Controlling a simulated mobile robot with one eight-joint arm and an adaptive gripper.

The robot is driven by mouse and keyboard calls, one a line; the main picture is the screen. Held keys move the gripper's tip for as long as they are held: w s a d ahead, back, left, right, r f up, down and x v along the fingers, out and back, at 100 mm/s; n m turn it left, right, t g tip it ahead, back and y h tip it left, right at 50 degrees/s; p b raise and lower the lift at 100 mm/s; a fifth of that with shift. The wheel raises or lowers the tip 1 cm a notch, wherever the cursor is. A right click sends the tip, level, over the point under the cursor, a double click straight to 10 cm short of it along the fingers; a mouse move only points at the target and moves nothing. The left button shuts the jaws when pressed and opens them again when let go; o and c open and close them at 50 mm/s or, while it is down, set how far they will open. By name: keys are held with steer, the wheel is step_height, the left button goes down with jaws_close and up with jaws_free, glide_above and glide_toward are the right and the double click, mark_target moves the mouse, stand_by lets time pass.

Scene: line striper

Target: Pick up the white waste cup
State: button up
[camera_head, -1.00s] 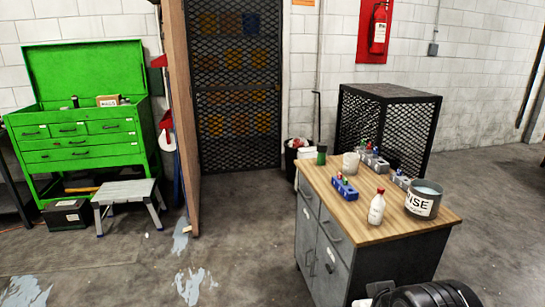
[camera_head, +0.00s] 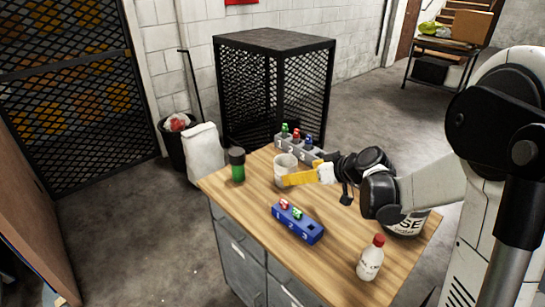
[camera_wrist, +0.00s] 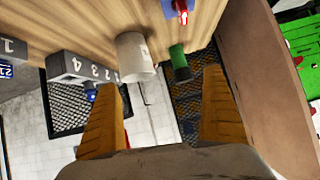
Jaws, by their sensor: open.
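The white waste cup (camera_head: 281,165) stands upright on the wooden top of the cart, near its back left, just beyond my gripper in the head view. My gripper (camera_head: 290,179) is open, its yellow fingers reaching left over the top and overlapping the cup's lower right side. In the wrist view the cup (camera_wrist: 132,56) lies ahead of the open gripper (camera_wrist: 162,82), in the gap and nearer the left finger. No contact with the cup is clear. A small green bottle with a dark cap (camera_wrist: 179,62) also shows in that gap, nearer the right finger.
On the top (camera_head: 340,268) are a blue numbered rack (camera_head: 298,223), a grey numbered rack (camera_head: 297,150), a red-capped white bottle (camera_head: 370,260) and a rinse pot (camera_head: 405,226) partly behind my arm. A black mesh cage (camera_head: 275,85) stands behind.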

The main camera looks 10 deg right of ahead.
steer(key=n+t+y, duration=0.1)
glide_toward(294, 170)
steer(key=w+a, duration=0.2)
steer(key=shift+n+t, duration=0.3)
steer(key=w+a+f, duration=0.1)
steer(key=w+f, duration=0.1)
steer(key=w+a+f+b, duration=0.1)
steer(key=w, duration=0.1)
steer(key=shift+w+a+f, duration=0.1)
steer(key=shift+a+f, duration=0.1)
steer(key=shift+f, duration=0.2)
steer(key=b+x, duration=0.1)
steer(key=x, duration=0.2)
steer(key=r+b+x, duration=0.1)
steer(key=x, duration=0.1)
steer(key=shift+w+a+f+b, duration=0.2)
steer(key=shift+w+a+b, duration=0.1)
steer(key=shift+w, duration=0.2)
steer(key=shift+d+r, duration=0.1)
steer(key=c, duration=1.3)
